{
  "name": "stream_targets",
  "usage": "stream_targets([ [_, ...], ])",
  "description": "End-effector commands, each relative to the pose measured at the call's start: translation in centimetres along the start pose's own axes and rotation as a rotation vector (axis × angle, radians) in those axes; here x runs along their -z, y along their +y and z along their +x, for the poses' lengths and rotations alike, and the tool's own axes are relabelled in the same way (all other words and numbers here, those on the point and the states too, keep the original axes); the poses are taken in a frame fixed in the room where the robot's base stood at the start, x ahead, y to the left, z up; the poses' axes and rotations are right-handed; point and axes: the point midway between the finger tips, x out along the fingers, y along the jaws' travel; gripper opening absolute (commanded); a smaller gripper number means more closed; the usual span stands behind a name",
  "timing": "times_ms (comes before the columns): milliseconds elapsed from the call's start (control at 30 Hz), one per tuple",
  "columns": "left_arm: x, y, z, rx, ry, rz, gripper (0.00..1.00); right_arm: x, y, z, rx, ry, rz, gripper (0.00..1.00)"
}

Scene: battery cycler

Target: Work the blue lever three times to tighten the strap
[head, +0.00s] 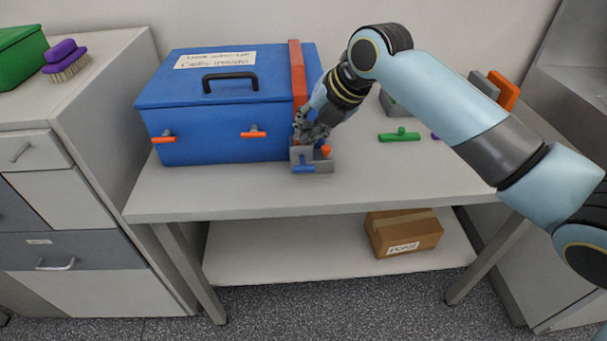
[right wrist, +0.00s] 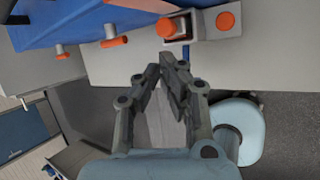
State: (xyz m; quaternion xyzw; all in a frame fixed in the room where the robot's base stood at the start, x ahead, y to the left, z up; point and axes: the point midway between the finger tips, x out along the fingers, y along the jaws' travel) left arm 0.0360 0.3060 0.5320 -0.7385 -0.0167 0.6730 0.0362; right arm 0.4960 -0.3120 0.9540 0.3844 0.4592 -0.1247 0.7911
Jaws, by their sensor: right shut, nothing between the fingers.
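A blue box (head: 220,133) stands on the table with an orange strap (head: 298,75) over its right end. At the strap's foot sits a small grey ratchet block (head: 320,166) with an orange knob (head: 326,151). The blue lever (head: 302,169) shows low at the block's front, pointing toward the table's front edge. My right gripper (head: 302,138) is at the block, just above and behind the lever, partly covering the block and strap. In the right wrist view its fingertips (right wrist: 168,64) are together and empty, below an orange cylinder (right wrist: 166,28) on the block. My left gripper is out of view.
Orange latches (head: 253,134) stick out of the box front. A green T-shaped piece (head: 399,137) lies to the right on the table. A cardboard box (head: 404,233) is on the lower shelf. The table's front strip is clear.

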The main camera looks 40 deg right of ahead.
Motion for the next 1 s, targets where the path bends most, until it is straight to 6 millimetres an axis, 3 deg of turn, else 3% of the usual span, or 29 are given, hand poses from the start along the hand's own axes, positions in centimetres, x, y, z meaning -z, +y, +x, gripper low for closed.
stream_targets([
  [33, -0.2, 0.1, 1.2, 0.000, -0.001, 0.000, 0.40, 0.6, -0.7, 1.0, 0.001, 0.001, 0.000, 0.00],
  [267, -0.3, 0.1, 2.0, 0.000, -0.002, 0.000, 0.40, 1.6, -1.7, 2.3, 0.001, 0.000, 0.000, 0.00],
  [1000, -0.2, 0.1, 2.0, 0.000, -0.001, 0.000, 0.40, 1.6, -1.7, 2.3, 0.000, -0.001, 0.000, 0.00],
])
